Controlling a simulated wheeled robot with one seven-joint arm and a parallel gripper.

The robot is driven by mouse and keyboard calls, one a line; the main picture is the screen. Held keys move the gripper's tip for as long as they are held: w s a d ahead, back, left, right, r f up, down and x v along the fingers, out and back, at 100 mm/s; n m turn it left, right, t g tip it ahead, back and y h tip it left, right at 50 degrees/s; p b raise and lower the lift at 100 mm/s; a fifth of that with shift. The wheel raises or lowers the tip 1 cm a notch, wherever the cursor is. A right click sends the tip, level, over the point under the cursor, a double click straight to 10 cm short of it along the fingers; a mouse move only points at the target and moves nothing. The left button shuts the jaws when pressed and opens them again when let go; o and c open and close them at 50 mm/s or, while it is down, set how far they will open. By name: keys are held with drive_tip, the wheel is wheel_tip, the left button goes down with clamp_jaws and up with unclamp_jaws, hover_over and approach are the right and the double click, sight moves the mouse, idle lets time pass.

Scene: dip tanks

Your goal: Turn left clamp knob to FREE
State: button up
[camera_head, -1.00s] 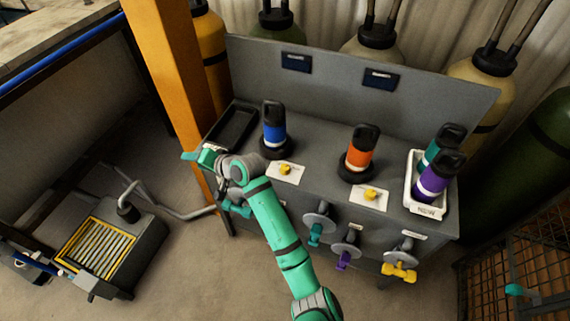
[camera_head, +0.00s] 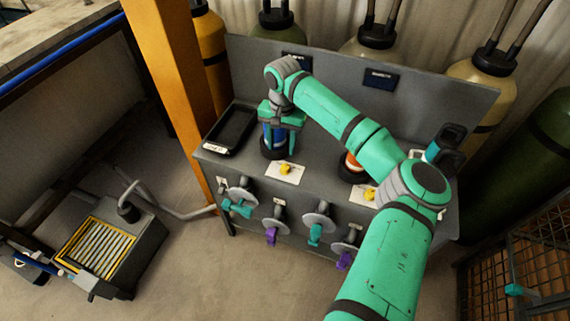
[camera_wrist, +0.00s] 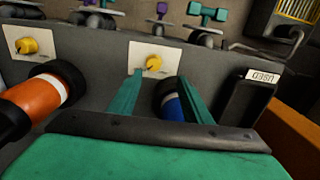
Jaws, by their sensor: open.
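The left clamp knob (camera_head: 285,169) is a small yellow knob on a white plate (camera_head: 297,178) at the bench's front edge. It also shows in the wrist view (camera_wrist: 153,64); its plate's lettering is too small to read. Behind it, a blue bottle (camera_head: 278,137) stands in a black ring clamp (camera_head: 272,154). My gripper (camera_head: 282,120) is open over the blue bottle, with one finger on each side of it. Whether the fingers touch the bottle, I cannot tell. In the wrist view, the blue bottle (camera_wrist: 174,106) shows between the fingers, and the knob lies beyond them.
A black tray (camera_head: 222,146), labelled USED in the wrist view, is at the bench's left end. Several valve handles line the bench front. An orange post (camera_head: 177,75) stands left.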

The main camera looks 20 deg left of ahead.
sight(285, 166)
drive_tip(key=f, duration=0.7)
drive_tip(key=d+f, duration=0.1)
drive_tip(key=f, duration=0.2)
drive_tip(key=shift+w+f, duration=0.15)
drive_tip(key=c, duration=1.1)
